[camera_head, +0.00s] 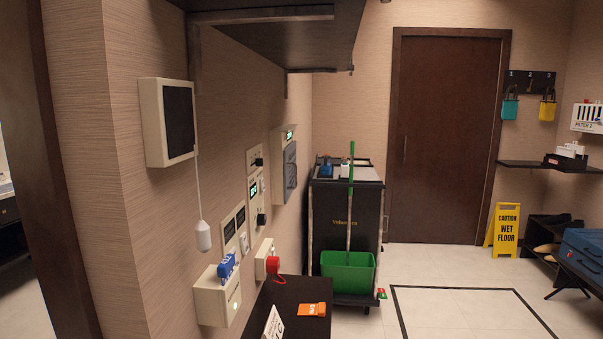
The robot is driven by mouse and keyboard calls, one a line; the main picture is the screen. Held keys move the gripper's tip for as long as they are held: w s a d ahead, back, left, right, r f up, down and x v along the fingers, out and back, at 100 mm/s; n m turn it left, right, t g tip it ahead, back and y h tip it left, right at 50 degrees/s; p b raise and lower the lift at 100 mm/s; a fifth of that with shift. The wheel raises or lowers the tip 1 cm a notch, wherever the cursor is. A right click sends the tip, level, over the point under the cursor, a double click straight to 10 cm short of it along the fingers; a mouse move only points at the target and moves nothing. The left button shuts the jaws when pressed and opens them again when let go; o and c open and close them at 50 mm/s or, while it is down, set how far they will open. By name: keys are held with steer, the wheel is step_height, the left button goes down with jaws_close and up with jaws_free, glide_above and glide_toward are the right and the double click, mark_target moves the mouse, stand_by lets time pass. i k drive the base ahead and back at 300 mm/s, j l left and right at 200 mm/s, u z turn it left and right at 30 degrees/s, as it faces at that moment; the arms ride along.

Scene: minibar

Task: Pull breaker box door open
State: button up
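A dark cart (345,222) with a green bucket (348,271) stands near the far wall panels. A dark shelf (275,35) juts out above them. A low dark table (290,293) with an orange item stands in front.

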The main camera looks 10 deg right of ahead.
mark_target(289, 153)
steer(key=i+l+u, duration=0.2)
steer(key=l, duration=0.2)
steer(key=l+u, duration=0.15)
steer(key=l, duration=0.25)
steer(key=i+l+u, duration=0.65)
steer(key=l, duration=0.25)
steer(key=i+l+u, duration=0.25)
steer(key=l, duration=0.15)
steer(key=l+u, duration=0.2)
steer(key=l, duration=0.15)
steer(key=i+l+u, duration=0.2)
steer(key=l, duration=0.25)
steer(key=l+u, duration=0.25)
steer(key=l, duration=0.15)
